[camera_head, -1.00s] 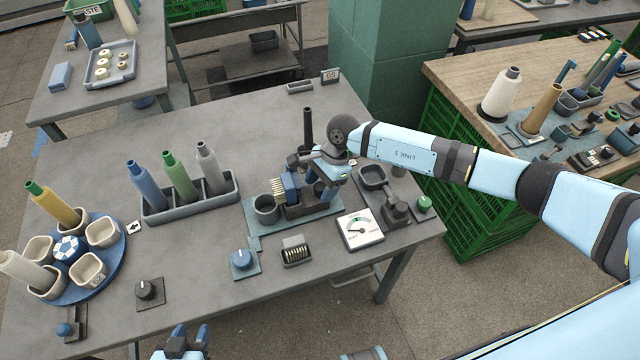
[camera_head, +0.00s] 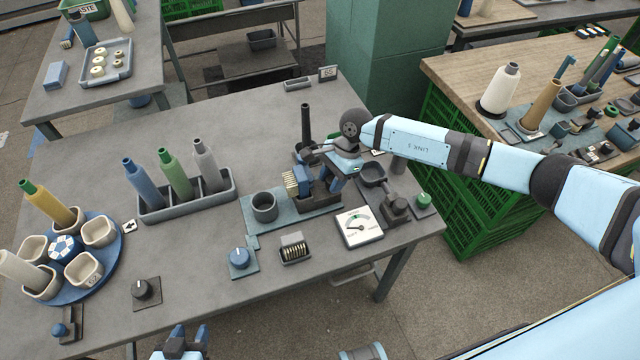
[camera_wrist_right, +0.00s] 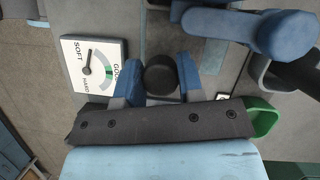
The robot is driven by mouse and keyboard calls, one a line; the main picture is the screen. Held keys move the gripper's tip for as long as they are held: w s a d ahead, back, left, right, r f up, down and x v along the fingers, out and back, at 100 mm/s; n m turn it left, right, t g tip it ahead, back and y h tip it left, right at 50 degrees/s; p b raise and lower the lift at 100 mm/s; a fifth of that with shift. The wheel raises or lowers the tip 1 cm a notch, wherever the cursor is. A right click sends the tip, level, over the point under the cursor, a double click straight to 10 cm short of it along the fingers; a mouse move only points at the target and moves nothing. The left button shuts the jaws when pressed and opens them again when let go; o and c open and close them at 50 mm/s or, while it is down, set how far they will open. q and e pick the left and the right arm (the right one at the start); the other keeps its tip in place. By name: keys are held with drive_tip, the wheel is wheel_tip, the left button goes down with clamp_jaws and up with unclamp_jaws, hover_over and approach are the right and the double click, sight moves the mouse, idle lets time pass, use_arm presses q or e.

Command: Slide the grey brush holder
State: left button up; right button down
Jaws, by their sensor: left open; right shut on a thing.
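The brush holder (camera_head: 318,197) is a dark grey piece on the blue-grey plate (camera_head: 253,228) in the head view. A blue brush with pale bristles (camera_head: 290,185) is at its left side, just right of a round grey cup (camera_head: 264,207). My right gripper (camera_head: 334,182) is over the holder's right part. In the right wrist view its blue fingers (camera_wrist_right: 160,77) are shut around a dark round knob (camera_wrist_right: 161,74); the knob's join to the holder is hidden. My left gripper (camera_head: 190,338) is open and empty at the bottom edge, off the table.
A dark post (camera_head: 306,122) rises behind. A spool rack (camera_head: 187,203) stands left. The table's rear left is clear.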

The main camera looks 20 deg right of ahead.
drive_tip(key=shift+d, duration=0.55)
drive_tip(key=c, duration=0.8)
unclamp_jaws()
drive_tip(key=shift+d, duration=0.1)
drive_tip(key=shift+o, duration=0.2)
drive_tip(key=shift+r, duration=0.1)
drive_tip(key=shift+w+r, duration=0.15)
drive_tip(key=shift+r, duration=0.1)
drive_tip(key=b+v, duration=0.1)
drive_tip(key=v, duration=1.2)
